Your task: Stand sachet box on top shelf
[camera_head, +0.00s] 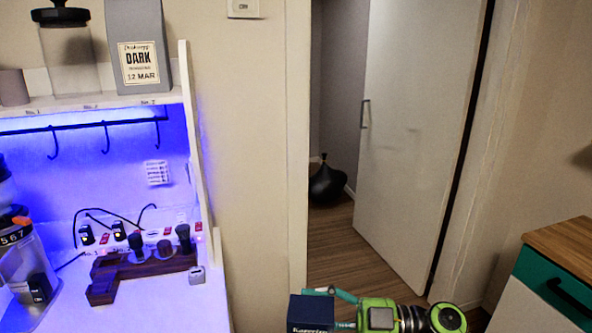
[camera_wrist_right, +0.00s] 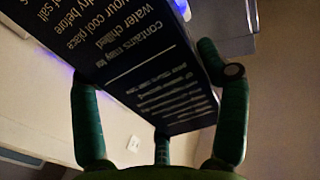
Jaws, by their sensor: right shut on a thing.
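The sachet box (camera_head: 310,313) is dark blue with pale print and shows at the bottom centre of the head view, partly cut off by the frame edge. My right gripper (camera_head: 340,298) is green and shut on it. In the right wrist view the box (camera_wrist_right: 150,65) fills the upper middle, tilted, with small white text, between the green fingers. The top shelf (camera_head: 95,104) is at the upper left of the head view, well apart from the box. My left gripper is not in view.
A grey coffee bag (camera_head: 138,50), a glass jar (camera_head: 68,50) and a small brown cup (camera_head: 13,87) occupy the shelf. Hooks (camera_head: 105,138) hang below it. The cabinet side panel (camera_head: 196,150) edges its right end. A wooden stand (camera_head: 140,270) sits on the counter.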

